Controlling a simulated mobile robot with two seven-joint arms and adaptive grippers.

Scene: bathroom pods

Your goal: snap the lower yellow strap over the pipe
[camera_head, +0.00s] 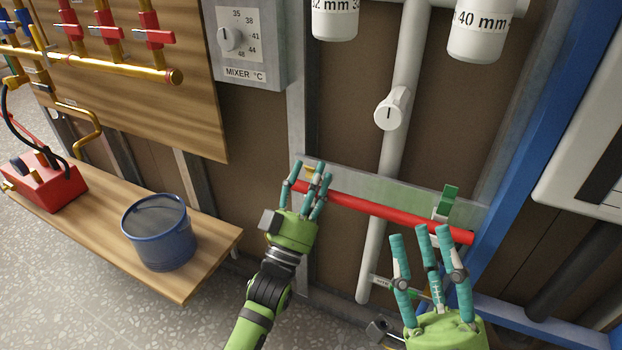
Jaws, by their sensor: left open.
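A red pipe (385,209) runs across a grey rail, sloping down to the right. A small yellow piece (309,170), seemingly a strap, shows at the pipe's left end, mostly hidden behind the fingers of my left gripper (313,173). That gripper is open, its fingers around or in front of the pipe's left end; contact cannot be told. A green strap (449,199) stands up at the pipe's right end. My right gripper (432,240) is open and empty, below that end. Which yellow strap is the lower one cannot be told.
A white vertical pipe (371,258) with a white valve knob (389,112) passes behind the red pipe. A blue frame post (520,165) stands right.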

